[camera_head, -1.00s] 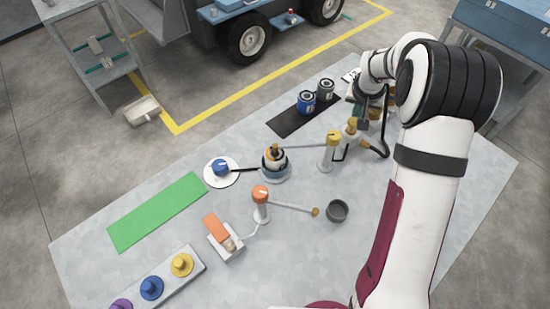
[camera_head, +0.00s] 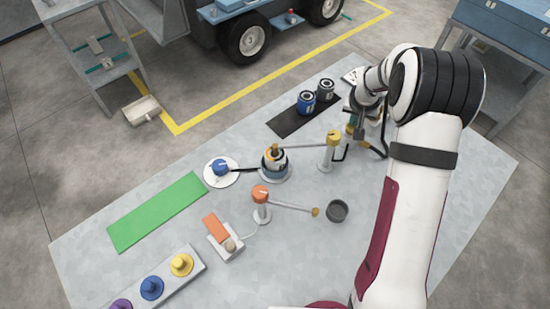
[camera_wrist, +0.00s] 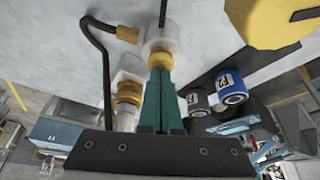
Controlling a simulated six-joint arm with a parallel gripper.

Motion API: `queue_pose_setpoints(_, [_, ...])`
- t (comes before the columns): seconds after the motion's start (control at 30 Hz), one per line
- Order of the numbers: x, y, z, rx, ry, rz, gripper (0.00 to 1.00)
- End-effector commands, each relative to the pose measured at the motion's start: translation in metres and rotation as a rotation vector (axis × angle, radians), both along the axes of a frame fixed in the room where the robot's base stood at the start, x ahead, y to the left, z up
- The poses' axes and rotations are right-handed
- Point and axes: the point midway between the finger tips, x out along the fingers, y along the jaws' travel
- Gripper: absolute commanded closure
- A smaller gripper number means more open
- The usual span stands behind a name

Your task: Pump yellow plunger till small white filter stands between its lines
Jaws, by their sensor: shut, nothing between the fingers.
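My gripper (camera_wrist: 160,72) is shut and empty, its teal fingers together. In the wrist view its tips overlap a white fitting with a brass-yellow collar (camera_wrist: 162,58); I cannot tell if they touch. A second white and yellow fitting (camera_wrist: 128,92) stands just left of it. In the head view my gripper is at the right rear of the table, partly hidden by my arm, over yellow-topped parts (camera_head: 352,131). Which part is the plunger is unclear. No small white filter with lines can be picked out for certain.
A white post with a yellow cap (camera_head: 332,138) and side arm stands left of my gripper. A blue can (camera_head: 306,103) and dark can (camera_head: 326,89) stand on a black mat (camera_head: 285,123). A black hose (camera_wrist: 105,65) curves beside the fittings. A grey cup (camera_head: 337,211) stands nearer.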

Motion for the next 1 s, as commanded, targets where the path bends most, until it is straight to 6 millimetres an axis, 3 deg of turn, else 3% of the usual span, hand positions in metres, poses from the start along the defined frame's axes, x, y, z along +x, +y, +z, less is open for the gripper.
queue_pose_setpoints(0.13, [0.000, 0.000, 0.006, 0.000, 0.000, 0.001, 1.00])
queue_pose_setpoints(0.7, [0.000, 0.000, 0.070, -0.001, -0.001, 0.001, 1.00])
queue_pose_setpoints(1.0, [0.000, 0.000, 0.075, 0.000, 0.000, 0.001, 1.00])
